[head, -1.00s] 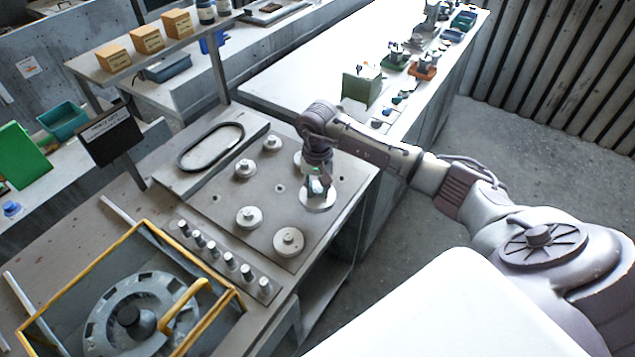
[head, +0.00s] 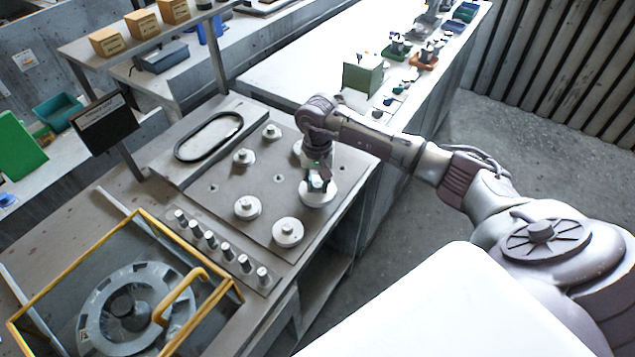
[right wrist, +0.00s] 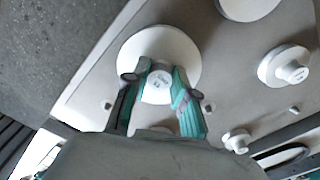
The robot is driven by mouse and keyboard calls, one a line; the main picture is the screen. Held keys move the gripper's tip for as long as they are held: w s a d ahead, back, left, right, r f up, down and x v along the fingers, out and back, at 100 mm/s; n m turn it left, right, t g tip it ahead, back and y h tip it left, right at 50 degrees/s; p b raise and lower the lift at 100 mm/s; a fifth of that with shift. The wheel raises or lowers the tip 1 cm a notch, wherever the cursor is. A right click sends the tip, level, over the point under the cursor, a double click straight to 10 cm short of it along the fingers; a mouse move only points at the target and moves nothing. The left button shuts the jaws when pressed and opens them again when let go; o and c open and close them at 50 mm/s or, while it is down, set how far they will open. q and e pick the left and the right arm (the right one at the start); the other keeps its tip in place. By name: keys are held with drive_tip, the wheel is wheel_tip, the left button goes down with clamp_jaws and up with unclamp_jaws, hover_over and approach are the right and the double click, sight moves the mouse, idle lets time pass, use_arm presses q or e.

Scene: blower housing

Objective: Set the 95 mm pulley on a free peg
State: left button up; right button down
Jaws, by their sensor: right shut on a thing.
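My right gripper (head: 318,183) is shut on the hub of a pale grey pulley (head: 318,196) at the right side of the grey peg board (head: 225,185). In the right wrist view, the fingers (right wrist: 160,88) sit on both sides of the hub, above the pulley's wide round flange (right wrist: 150,45). The marking on the hub is too small to read. I cannot tell whether the pulley touches the board. Small bare pegs show on the board at its left (head: 213,188) and near its middle (head: 278,180). My left gripper is not in view.
A row of metal cylinders (head: 227,255) lines the front. A yellow-framed box (head: 95,245) stands front left, a belt tray (head: 208,137) behind.

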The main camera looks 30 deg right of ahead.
drive_tip(key=shift+f+b, duration=0.1)
drive_tip(key=shift+b, duration=0.3)
idle(0.8)
drive_tip(key=shift+f, duration=0.15)
drive_tip(key=shift+f+b, duration=0.35)
drive_tip(key=shift+b, duration=0.3)
drive_tip(key=shift+f, duration=0.1)
drive_tip(key=shift+f+b, duration=0.4)
drive_tip(key=shift+b, duration=0.3)
drive_tip(key=c, duration=0.9)
unclamp_jaws()
drive_tip(key=shift+o, duration=0.2)
drive_tip(key=shift+r, duration=0.15)
